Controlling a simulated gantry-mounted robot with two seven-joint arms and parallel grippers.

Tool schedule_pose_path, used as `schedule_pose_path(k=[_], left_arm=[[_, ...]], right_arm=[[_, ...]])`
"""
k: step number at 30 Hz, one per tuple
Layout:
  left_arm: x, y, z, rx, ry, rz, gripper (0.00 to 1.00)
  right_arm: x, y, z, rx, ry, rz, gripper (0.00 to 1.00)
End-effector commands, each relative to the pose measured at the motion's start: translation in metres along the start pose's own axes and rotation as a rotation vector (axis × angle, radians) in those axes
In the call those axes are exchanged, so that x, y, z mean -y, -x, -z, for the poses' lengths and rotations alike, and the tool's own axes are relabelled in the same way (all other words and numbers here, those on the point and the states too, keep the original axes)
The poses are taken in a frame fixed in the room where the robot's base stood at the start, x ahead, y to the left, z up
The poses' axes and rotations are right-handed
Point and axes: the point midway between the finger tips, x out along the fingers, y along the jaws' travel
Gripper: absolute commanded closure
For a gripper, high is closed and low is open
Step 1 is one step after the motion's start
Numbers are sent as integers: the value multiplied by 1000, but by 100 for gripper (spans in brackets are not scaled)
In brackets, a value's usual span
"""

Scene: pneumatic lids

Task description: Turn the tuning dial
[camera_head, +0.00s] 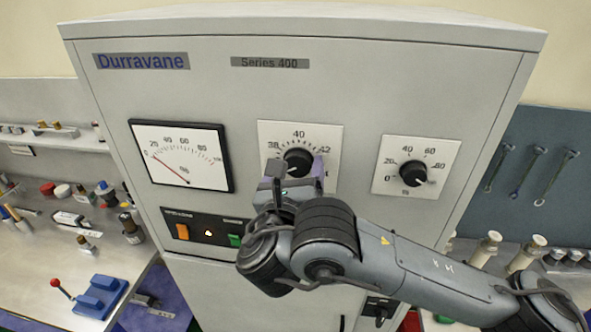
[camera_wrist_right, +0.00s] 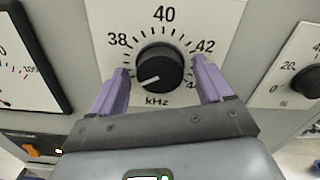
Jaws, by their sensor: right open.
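The tuning dial (camera_head: 298,161) is a black round knob on a white plate marked 38 to 44 kHz, on the front of the grey cabinet. In the right wrist view the dial (camera_wrist_right: 160,65) has a white pointer line towards the lower left, below the 38. My right gripper (camera_head: 298,172) is open in front of the cabinet. Its purple fingers stand left and right of the dial, with a visible gap on each side in the right wrist view. The gripper and arm hide the area below the dial in the head view. My left gripper is not in view.
Left of the dial is a needle meter (camera_head: 182,157) with its needle low. Right of it is a smaller black knob (camera_head: 413,173) on a 0 to 80 scale. An orange switch (camera_head: 182,231) and a green switch (camera_head: 235,240) sit below. Benches with loose parts flank the cabinet.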

Motion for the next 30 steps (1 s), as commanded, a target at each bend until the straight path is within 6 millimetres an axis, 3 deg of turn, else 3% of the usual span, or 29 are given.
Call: schedule_pose_path(k=[5,16,23,30], left_arm=[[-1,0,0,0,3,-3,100],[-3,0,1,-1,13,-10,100],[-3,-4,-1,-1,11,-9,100],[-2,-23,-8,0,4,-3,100]], right_arm=[[0,0,0,0,0,0,21],[0,0,0,0,0,0,76],[0,0,1,0,-17,0,77],[-1,0,5,0,-113,1,77]])
